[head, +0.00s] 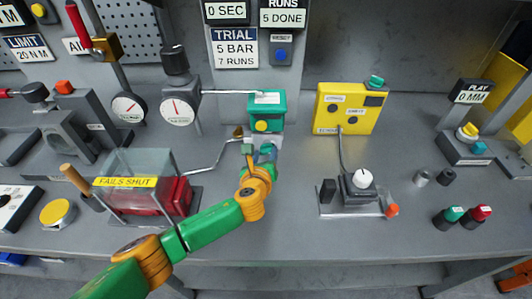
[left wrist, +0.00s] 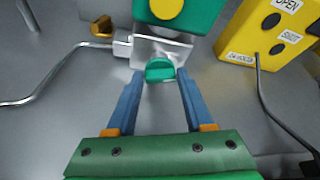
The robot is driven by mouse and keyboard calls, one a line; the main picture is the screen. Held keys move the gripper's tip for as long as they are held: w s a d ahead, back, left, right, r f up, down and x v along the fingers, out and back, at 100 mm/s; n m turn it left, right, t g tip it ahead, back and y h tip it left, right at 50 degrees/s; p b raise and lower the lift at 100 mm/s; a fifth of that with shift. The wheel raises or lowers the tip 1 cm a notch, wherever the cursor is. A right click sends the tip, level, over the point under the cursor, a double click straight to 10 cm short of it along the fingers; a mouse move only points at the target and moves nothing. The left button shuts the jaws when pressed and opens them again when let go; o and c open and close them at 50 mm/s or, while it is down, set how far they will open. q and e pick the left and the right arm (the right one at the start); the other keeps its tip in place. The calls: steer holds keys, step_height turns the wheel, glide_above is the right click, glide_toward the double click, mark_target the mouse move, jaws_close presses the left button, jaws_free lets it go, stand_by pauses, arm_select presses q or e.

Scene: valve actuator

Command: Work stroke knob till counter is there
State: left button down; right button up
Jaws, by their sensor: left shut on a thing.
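The counter sign (head: 284,13) at the top reads RUNS, 5 DONE. The trial sign (head: 235,48) beside it reads 5 BAR, 7 RUNS. A green actuator box (head: 266,104) with a yellow round cap stands at the middle of the bench. Below it, a small green knob (left wrist: 160,69) sits at the front of a pale metal block in the left wrist view. My left gripper (left wrist: 160,78) is shut on this knob, one blue finger on each side. In the head view my left gripper (head: 266,152) partly hides the block. My right gripper is not in view.
A clear box marked FAILS SHUT (head: 125,183) stands left of my forearm. A yellow panel (head: 347,108) and a white-topped knob unit (head: 361,180) stand to the right. Gauges (head: 178,110) and a bent pipe (head: 212,160) are close on the left.

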arm_select(q)
steer(key=shift+a+f+n+h, duration=0.2)
steer(key=shift+n+h, duration=0.4)
steer(key=shift+n, duration=0.4)
steer(key=shift+c, duration=1.4)
jaws_free()
steer(key=shift+w, duration=0.1)
steer(key=v, duration=0.7)
steer(key=shift+f+p, duration=0.1)
steer(key=shift+p, duration=0.25)
